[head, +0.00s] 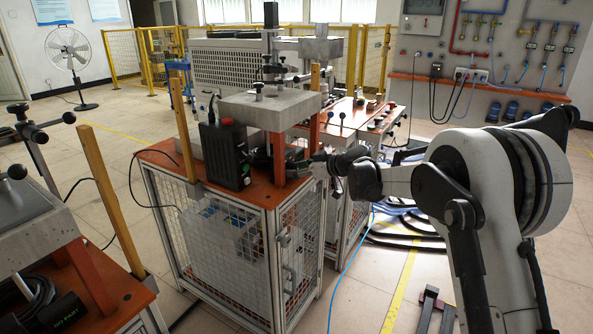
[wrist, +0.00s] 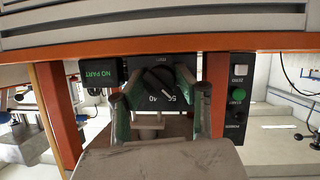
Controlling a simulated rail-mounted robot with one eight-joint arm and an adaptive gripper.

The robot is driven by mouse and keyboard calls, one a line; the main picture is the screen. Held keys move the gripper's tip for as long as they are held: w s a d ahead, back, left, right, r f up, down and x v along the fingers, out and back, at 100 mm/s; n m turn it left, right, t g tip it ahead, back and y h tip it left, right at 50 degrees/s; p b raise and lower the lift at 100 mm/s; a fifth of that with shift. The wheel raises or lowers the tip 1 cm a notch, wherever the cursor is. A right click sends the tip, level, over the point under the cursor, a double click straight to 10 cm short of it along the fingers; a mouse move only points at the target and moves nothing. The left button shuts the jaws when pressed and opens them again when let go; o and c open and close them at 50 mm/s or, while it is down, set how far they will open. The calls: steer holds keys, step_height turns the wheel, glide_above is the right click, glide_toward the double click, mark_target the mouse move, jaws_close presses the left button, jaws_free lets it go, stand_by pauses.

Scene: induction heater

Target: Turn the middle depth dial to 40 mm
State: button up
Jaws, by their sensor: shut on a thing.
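The middle depth dial (wrist: 160,82) is a dark knob on a black panel (wrist: 158,64) in the wrist view. Printed numbers, seemingly 40 and 50, show along the panel's lower edge below it. My gripper (wrist: 158,85) has its greenish fingers on the left and right of the dial and is shut on it. The pointer's exact reading is too small to tell. In the head view my gripper (head: 312,163) reaches the right side of the press station (head: 262,110); the dial is hidden there.
A NO PART display (wrist: 98,71) is left of the panel; a button box (wrist: 240,97) with a green button is right. Orange posts (wrist: 60,115) flank them. A black box with a red button (head: 225,150) stands on the station's orange top. Cables lie on the floor.

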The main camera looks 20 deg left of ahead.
steer(key=shift+m+g, duration=0.3)
steer(key=shift+m+g+y, duration=0.3)
steer(key=shift+m+g, duration=0.8)
steer(key=shift+m, duration=0.6)
steer(key=o, duration=1.1)
steer(key=shift+p, duration=0.3)
steer(key=shift+o, duration=0.2)
steer(key=shift+d, duration=0.1)
steer(key=v, duration=1.2)
